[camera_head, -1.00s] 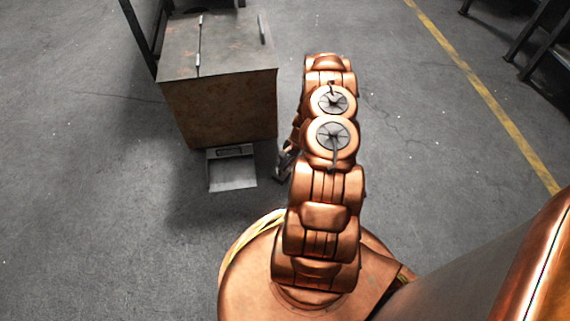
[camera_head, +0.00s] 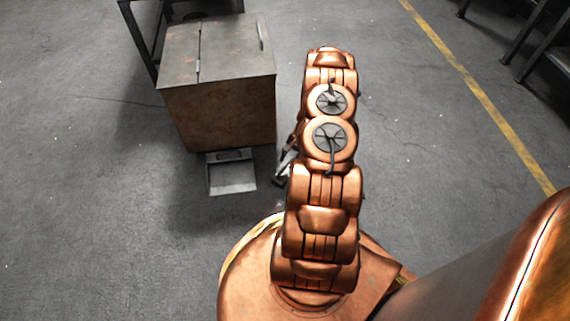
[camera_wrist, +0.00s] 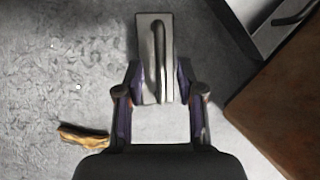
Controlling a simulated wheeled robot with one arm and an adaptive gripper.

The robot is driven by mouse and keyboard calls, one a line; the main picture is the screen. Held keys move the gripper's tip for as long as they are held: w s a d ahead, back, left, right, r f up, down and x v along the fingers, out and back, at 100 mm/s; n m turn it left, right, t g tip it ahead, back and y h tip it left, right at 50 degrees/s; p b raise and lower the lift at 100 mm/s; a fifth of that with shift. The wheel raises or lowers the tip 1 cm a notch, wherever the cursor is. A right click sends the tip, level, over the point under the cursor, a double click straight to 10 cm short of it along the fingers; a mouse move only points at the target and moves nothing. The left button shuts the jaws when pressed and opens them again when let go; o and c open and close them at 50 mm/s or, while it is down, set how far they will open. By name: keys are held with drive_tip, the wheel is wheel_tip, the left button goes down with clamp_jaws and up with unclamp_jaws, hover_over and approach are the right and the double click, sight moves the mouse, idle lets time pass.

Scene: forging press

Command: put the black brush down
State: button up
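In the wrist view, the brush (camera_wrist: 155,30) is a grey rectangular block with a dark handle along its top. My gripper (camera_wrist: 157,78) has its two purple-sided fingers against the block's left and right sides and appears shut on it. How far the brush is above the floor is hard to tell. In the head view, my gripper (camera_head: 284,168) shows only partly as dark pieces left of my arm, and the arm hides the rest.
A rusty metal box (camera_head: 228,115) stands left of my arm, and on the right in the wrist view (camera_wrist: 285,110). A grey dustpan (camera_head: 232,178) lies at its front, with a dark handle in the wrist view (camera_wrist: 295,14). Open floor (camera_head: 80,180) extends left.

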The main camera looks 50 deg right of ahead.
drive_tip(key=w+p+v, duration=0.1)
drive_tip(key=p+v, duration=0.1)
drive_tip(key=v, duration=0.5)
drive_tip(key=w+a+r+n+g, duration=0.1)
drive_tip(key=w+a+r+n, duration=0.1)
drive_tip(key=a+r, duration=0.4)
drive_tip(key=w+a+r+n, duration=0.2)
drive_tip(key=a+r, duration=0.2)
drive_tip(key=r, duration=0.5)
drive_tip(key=s+a+r+n+g, duration=0.1)
drive_tip(key=s+a+r+n, duration=0.1)
drive_tip(key=a+r, duration=0.5)
drive_tip(key=s+a+r+n+g, duration=0.1)
drive_tip(key=s+a+r+n, duration=0.15)
drive_tip(key=a+r, duration=0.45)
drive_tip(key=s+a+r+n+g+h, duration=0.1)
drive_tip(key=s+a+r+n+h, duration=0.25)
drive_tip(key=s+a+r, duration=0.55)
drive_tip(key=s+a+r+n, duration=0.1)
drive_tip(key=s+r+n, duration=0.1)
drive_tip(key=s, duration=0.5)
drive_tip(key=s+a+r+n+h, duration=0.1)
drive_tip(key=s+a+r+n, duration=0.1)
drive_tip(key=s, duration=0.6)
drive_tip(key=shift+a+g, duration=0.2)
drive_tip(key=shift+g, duration=0.2)
